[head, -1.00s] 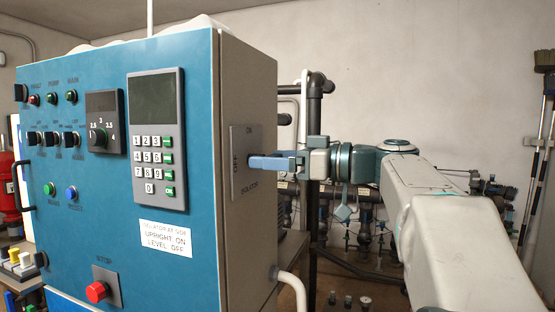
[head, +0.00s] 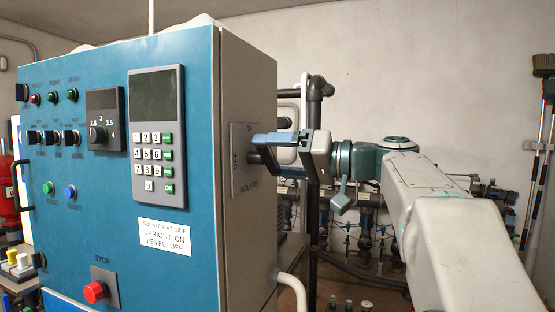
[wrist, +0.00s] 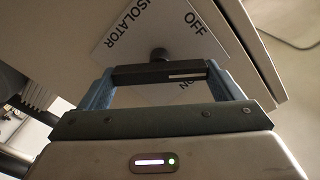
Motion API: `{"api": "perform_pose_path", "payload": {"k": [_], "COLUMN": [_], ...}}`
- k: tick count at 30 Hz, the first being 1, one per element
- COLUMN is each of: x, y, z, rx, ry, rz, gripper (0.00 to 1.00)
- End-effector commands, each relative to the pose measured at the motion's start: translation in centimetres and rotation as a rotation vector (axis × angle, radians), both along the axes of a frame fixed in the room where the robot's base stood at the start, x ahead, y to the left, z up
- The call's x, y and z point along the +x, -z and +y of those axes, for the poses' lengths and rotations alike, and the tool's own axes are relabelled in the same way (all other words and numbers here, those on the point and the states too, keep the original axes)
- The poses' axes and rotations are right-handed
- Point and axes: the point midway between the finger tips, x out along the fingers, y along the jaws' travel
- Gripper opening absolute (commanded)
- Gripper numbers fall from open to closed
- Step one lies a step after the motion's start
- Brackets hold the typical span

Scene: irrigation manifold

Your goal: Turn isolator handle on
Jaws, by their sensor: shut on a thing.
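The isolator plate (head: 243,190) is on the right side wall of the blue-fronted cabinet. It also shows in the wrist view (wrist: 128,42), lettered ISOLATOR, OFF and a partly covered ON. The isolator handle (wrist: 140,75) is a dark bar on a round stem in front of the plate. My gripper (head: 268,150) is shut on the handle, with one blue finger at each end of the bar in the wrist view. The bar lies at a slant to the plate's edges, between level and upright.
A white label (head: 165,237) on the cabinet front reads UPRIGHT ON, LEVEL OFF. A keypad (head: 157,140) and red stop button (head: 95,292) are on the front. Dark pipes (head: 315,110) stand behind my gripper, and brooms (head: 545,90) lean at far right.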

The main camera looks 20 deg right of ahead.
Motion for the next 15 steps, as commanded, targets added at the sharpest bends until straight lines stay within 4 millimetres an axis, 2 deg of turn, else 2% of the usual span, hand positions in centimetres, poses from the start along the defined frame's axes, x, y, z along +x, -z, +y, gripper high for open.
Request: {"api": "perform_pose_path", "payload": {"k": [15], "x": [0.07], "y": [-0.04], "z": [-0.09], "rx": [0.287], "ry": [-0.001], "rz": [0.394], "gripper": [0.64]}}
